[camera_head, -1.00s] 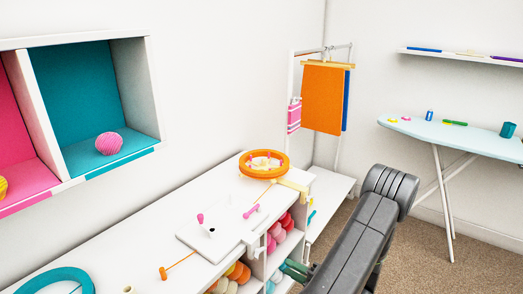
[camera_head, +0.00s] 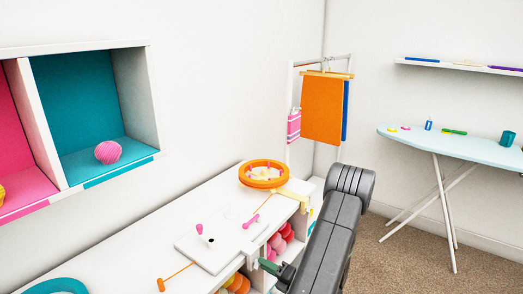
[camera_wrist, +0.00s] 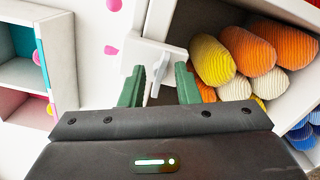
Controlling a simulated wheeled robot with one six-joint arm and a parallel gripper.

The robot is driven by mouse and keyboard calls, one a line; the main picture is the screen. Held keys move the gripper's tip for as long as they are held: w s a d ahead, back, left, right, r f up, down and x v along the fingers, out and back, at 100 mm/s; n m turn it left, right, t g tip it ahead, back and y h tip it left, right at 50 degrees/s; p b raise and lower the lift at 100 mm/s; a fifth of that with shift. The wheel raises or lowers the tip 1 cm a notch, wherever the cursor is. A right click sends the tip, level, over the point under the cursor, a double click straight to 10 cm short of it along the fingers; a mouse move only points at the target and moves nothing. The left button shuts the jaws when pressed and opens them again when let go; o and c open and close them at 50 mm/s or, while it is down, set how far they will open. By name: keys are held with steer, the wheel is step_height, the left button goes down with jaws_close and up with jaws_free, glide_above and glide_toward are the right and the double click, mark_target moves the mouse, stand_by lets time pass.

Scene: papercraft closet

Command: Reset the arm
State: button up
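My gripper (camera_wrist: 158,78) has two green fingers that stand well apart in the wrist view, so it is open. A white bracket-like piece (camera_wrist: 154,55) shows at and between the fingertips; I cannot tell whether they touch it. In the head view my gripper (camera_head: 268,266) is low by the front edge of the white shelf unit (camera_head: 215,275), partly hidden by my grey arm. The arm reaches from the lower middle up to a bent joint.
Yellow, orange and white ribbed rolls (camera_wrist: 250,55) fill a compartment close to my gripper. An orange ring tray (camera_head: 264,174) and a white board (camera_head: 210,243) lie on the unit's top. An ironing board (camera_head: 450,140) stands right, with open carpet before it.

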steer(key=n+b, duration=0.1)
steer(key=n, duration=0.3)
steer(key=shift+b, duration=0.4)
steer(key=shift+r, duration=0.1)
steer(key=shift+s, duration=0.1)
